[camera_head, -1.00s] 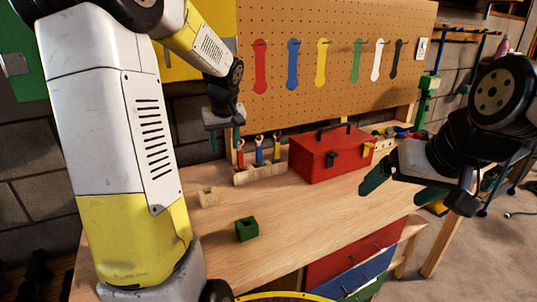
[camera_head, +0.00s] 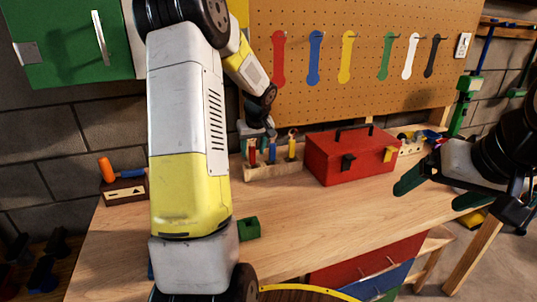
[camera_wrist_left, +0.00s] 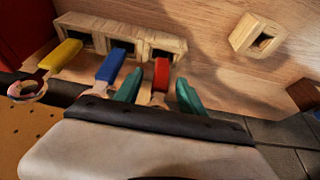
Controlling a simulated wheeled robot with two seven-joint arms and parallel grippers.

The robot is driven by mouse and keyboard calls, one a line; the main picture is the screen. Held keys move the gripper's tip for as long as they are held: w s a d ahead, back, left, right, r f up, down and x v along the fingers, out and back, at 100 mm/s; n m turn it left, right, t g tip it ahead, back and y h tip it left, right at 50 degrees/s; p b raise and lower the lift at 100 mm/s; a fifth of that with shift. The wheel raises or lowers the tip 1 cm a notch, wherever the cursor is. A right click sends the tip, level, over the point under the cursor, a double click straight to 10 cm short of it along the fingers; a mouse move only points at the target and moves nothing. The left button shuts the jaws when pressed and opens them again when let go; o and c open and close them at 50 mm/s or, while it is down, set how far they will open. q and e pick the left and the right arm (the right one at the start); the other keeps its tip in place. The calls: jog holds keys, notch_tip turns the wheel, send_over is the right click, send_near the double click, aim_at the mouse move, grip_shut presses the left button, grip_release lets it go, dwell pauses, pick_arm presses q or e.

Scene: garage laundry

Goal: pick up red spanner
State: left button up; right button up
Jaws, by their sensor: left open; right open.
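The red spanner (camera_head: 253,155) stands in a wooden holder (camera_head: 273,173) on the workbench, beside a blue spanner (camera_head: 271,154) and a yellow one (camera_head: 292,150). My left gripper (camera_head: 257,142) is open at the holder. In the left wrist view its green fingers (camera_wrist_left: 158,92) are on either side of the red spanner's handle (camera_wrist_left: 161,72). Some gap shows, and I cannot tell whether either finger touches it. The spanner's head is partly hidden by the gripper. My right gripper (camera_head: 440,190) is open and empty, in front of the bench's right part.
A red toolbox (camera_head: 340,170) stands right of the holder. A pegboard (camera_head: 390,85) with coloured tool shapes rises behind. A green block (camera_head: 249,229) lies nearer the front. A hollow wooden block (camera_wrist_left: 257,35) shows in the left wrist view. The bench front centre is clear.

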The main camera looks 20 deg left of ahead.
pick_arm(q)
jog(key=shift+x, duration=1)
jog(key=shift+c, duration=0.2)
grip_shut()
jog(key=shift+r, duration=0.1)
